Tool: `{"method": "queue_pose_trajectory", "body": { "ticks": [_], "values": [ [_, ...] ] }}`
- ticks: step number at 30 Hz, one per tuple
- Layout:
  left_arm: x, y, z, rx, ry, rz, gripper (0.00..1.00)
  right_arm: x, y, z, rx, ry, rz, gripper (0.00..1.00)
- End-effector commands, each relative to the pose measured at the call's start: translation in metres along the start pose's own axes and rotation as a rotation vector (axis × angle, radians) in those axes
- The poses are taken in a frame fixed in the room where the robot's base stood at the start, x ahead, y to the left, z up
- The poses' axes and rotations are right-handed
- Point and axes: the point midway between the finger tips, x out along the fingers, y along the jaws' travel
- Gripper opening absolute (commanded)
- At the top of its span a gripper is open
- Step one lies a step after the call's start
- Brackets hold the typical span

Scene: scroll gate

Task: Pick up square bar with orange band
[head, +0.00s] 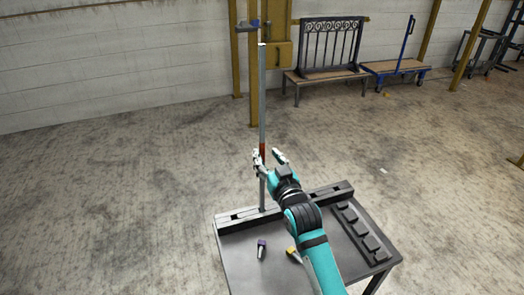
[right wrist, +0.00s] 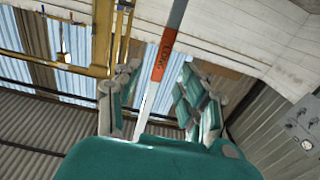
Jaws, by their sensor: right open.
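The square bar (head: 262,95) is a long, thin grey bar standing upright, its foot at the dark slotted rail (head: 237,219) on the small table. Its orange-red band (head: 262,151) is just above my right gripper (head: 268,156). In the right wrist view the band (right wrist: 162,62) carries dark lettering, and the bar runs down between the two fingers of my right gripper (right wrist: 158,98). These fingers are spread apart on either side of the bar. I cannot tell whether either one touches it. My left gripper is not in view.
The grey table (head: 238,262) also bears a purple-topped piece (head: 261,249), a yellow-topped piece (head: 292,254) and a dark block row (head: 362,230) at right. A bench (head: 325,76) and a cart (head: 395,68) stand far back. The floor left of the table is clear.

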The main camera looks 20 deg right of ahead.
Motion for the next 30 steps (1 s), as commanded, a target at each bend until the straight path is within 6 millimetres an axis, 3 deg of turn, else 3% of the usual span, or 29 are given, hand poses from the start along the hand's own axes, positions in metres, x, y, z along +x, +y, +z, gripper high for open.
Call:
{"method": "queue_pose_trajectory", "body": {
  "ticks": [9, 18, 27, 30],
  "values": [
    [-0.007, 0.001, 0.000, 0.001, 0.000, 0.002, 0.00, 0.043, 0.000, 0.002, 0.001, 0.000, 0.000, 0.40],
    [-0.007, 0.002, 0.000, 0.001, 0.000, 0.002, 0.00, 0.049, 0.000, 0.003, 0.001, 0.001, 0.000, 0.40],
    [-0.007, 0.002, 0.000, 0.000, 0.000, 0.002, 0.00, 0.048, 0.000, 0.003, 0.001, 0.000, -0.001, 0.02],
    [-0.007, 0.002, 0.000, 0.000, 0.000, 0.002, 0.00, 0.048, 0.000, 0.003, 0.000, 0.000, 0.000, 0.00]
  ]
}}
